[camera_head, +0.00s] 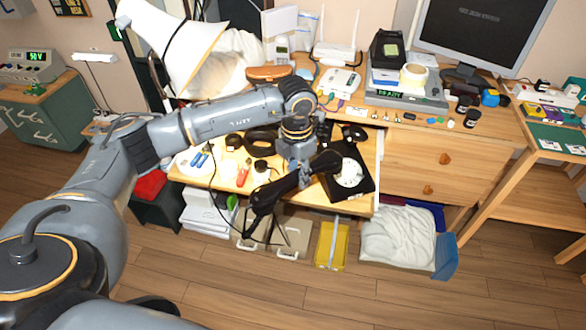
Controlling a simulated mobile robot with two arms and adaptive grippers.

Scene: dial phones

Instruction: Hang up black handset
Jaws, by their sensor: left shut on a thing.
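A black dial phone base (362,190) with a white round dial sits at the right of the pulled-out drawer, and no handset shows lying across it. My left gripper (268,198) reaches over the drawer's front edge, left of the phone base. It is shut on the black handset (261,209), which hangs apart from the base. Both are dark and overlap, so the exact grip and the handset's tilt are hard to tell. A thin dark cord loops below and left of it. My right gripper is not in view.
The open drawer (222,181) also holds tape rolls, a red-handled tool and blue items. The desktop behind carries a lamp (185,45), a router, a monitor (485,30) and small objects. Bins, including a yellow one (332,245), stand below. The floor in front is clear.

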